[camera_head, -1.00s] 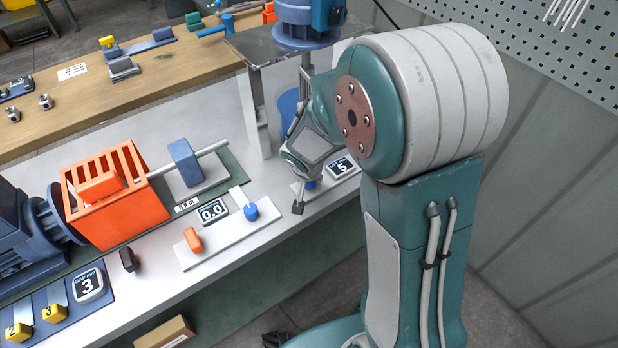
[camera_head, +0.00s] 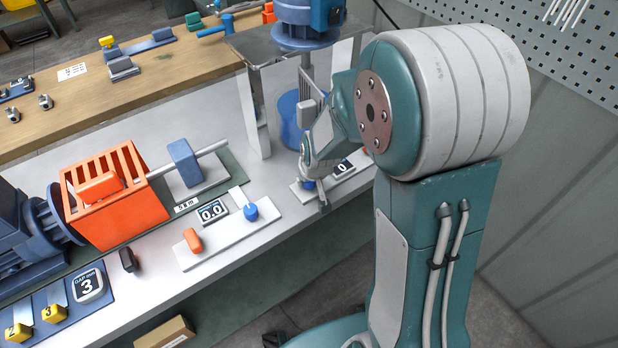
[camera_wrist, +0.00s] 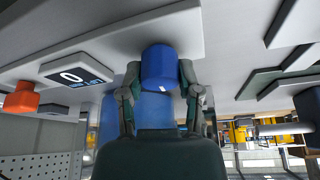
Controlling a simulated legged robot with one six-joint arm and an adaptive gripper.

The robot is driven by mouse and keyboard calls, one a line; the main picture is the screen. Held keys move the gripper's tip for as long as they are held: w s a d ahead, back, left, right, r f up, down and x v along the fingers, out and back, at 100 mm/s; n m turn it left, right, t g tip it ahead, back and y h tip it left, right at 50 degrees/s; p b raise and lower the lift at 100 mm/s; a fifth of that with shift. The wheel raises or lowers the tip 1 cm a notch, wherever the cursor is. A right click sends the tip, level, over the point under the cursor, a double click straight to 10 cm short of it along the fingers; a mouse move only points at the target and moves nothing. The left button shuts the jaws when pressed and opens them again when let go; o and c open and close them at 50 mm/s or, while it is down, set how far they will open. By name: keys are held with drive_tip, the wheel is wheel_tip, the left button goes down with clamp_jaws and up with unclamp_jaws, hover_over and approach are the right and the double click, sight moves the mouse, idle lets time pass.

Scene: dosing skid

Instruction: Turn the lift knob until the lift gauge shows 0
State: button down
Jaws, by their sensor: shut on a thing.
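The blue lift knob (camera_wrist: 159,66) sits on a pale panel, between the two fingers of my gripper (camera_wrist: 161,75) in the wrist view. The fingers are shut on its sides. In the head view the knob (camera_head: 308,185) is partly hidden by my gripper (camera_head: 314,194). The lift gauge (camera_wrist: 77,75) beside the knob reads 0 on a dark screen. The gauge also shows in the head view (camera_head: 342,168), close to my wrist, and reads 0 there.
An orange knob (camera_wrist: 21,98) stands beyond the gauge on the same panel. Another panel (camera_head: 230,238) carries an orange knob (camera_head: 193,240), a blue knob (camera_head: 251,212) and a gauge (camera_head: 212,212) reading 0.0. A blue mixer (camera_head: 307,25) stands on a metal stand behind my gripper.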

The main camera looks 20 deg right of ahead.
drive_tip(key=shift+w+r+n, duration=0.15)
drive_tip(key=shift+w+n, duration=0.05)
drive_tip(key=shift+n, duration=0.4)
idle(0.3)
drive_tip(key=shift+c, duration=1.7)
unclamp_jaws()
drive_tip(key=shift+o, duration=0.2)
drive_tip(key=v, duration=1.1)
drive_tip(key=shift+s+r, duration=0.25)
drive_tip(key=shift+r, duration=0.05)
drive_tip(key=shift+d, duration=0.1)
